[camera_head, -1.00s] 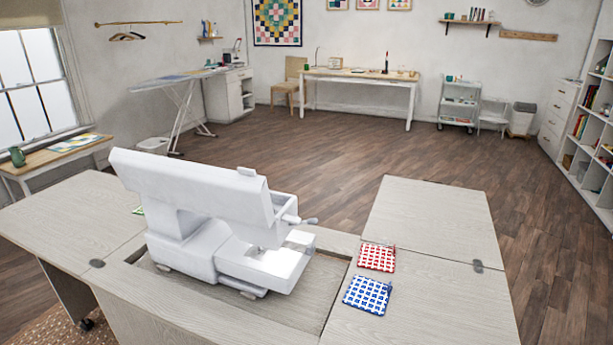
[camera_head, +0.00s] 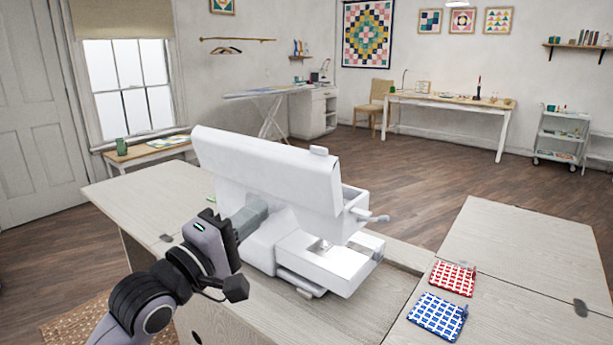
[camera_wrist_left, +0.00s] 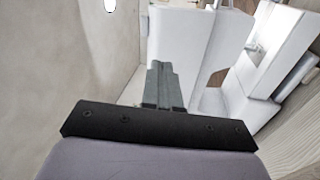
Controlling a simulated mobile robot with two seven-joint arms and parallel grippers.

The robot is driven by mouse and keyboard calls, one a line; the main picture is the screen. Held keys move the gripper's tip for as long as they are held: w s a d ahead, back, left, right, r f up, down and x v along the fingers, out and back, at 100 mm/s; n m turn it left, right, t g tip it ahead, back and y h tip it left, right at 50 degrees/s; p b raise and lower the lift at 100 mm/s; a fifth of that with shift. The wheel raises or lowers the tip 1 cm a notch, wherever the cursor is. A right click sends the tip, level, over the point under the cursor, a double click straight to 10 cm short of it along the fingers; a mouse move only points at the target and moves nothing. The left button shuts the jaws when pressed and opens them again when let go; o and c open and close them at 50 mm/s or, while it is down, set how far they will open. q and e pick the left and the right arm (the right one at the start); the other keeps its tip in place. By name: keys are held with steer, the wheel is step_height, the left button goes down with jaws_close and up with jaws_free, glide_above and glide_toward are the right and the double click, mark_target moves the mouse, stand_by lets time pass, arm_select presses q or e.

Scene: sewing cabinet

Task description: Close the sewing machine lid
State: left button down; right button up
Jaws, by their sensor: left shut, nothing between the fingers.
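The white sewing machine (camera_head: 290,245) stands in the recess of the wooden cabinet. Its long white lid (camera_head: 270,165) is raised and tilted above the body; its underside is mostly hidden. My left gripper (camera_head: 255,213) is shut and empty, at the left end of the machine, below the raised lid. In the left wrist view its shut fingers (camera_wrist_left: 163,85) point at the white machine. I cannot tell whether they touch it. My right gripper is not in view.
A red patterned cloth square (camera_head: 453,277) and a blue one (camera_head: 437,315) lie on the cabinet top (camera_head: 500,250) right of the machine. The cabinet's left leaf (camera_head: 140,195) is largely bare. Open floor lies behind the cabinet.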

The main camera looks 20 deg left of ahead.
arm_select(q)
step_height(320, 180, up, 2)
steer(key=r, duration=0.1)
steer(key=n+p, duration=0.1)
steer(key=p, duration=0.1)
glide_toward(317, 148)
steer(key=shift+t+h, duration=0.3)
steer(key=x, duration=0.6)
steer(key=shift+w+f, duration=0.3)
steer(key=shift+w, duration=0.15)
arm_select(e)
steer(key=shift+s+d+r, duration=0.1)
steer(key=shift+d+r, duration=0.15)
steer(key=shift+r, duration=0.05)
arm_select(q)
steer(key=shift+w+d+r, duration=0.1)
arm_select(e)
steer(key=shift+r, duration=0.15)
